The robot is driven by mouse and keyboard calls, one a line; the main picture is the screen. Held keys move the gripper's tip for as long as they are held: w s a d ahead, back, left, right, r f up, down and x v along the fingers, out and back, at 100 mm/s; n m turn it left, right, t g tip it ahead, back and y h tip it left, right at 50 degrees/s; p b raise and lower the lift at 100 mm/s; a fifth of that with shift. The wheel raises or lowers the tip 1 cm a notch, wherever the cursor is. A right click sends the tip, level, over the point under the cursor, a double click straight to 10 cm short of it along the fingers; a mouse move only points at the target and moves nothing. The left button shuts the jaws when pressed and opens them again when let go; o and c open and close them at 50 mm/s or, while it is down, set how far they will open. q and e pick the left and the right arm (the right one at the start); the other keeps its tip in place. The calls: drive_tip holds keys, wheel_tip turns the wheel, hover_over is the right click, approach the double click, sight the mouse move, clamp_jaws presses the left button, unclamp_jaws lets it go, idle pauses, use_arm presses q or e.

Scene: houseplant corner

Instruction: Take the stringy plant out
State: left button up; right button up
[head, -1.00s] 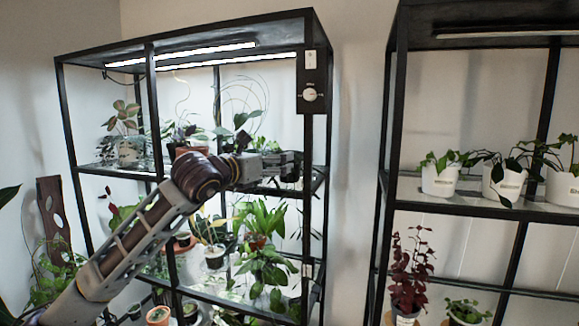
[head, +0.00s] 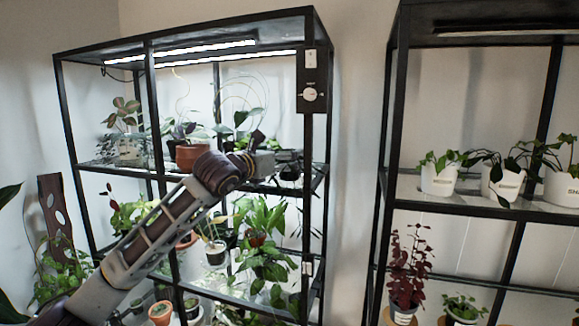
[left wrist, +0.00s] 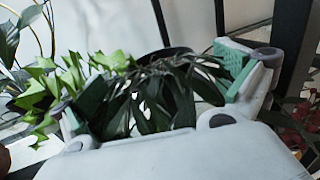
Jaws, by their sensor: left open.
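The stringy plant (left wrist: 150,98), with long, thin, dark drooping leaves, shows in the left wrist view between my left gripper's fingers. A dark rim, seemingly of its pot (left wrist: 165,54), shows behind the leaves. My left gripper (left wrist: 165,88) is open, with a green pad on either side of the leaves; I cannot tell whether the pads touch them. In the head view my left gripper (head: 290,163) is at the right end of the black rack's middle shelf, and it mostly hides the plant there. My right gripper is not in view.
The black rack (head: 149,100) has upright posts close to the gripper, and a control box (head: 311,82) hangs above it. An orange-brown pot (head: 190,156) stands left on the same shelf. Light-green leaves (left wrist: 50,85) are close to the left finger. Leafy plants (head: 262,250) fill the shelf below.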

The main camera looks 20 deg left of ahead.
use_arm(q)
drive_tip(key=shift+p+x, duration=0.4)
drive_tip(key=shift+x, duration=0.4)
drive_tip(key=shift+p+x, duration=0.4)
drive_tip(key=shift+x, duration=0.85)
drive_tip(key=shift+d, duration=0.1)
drive_tip(key=c, duration=1.2)
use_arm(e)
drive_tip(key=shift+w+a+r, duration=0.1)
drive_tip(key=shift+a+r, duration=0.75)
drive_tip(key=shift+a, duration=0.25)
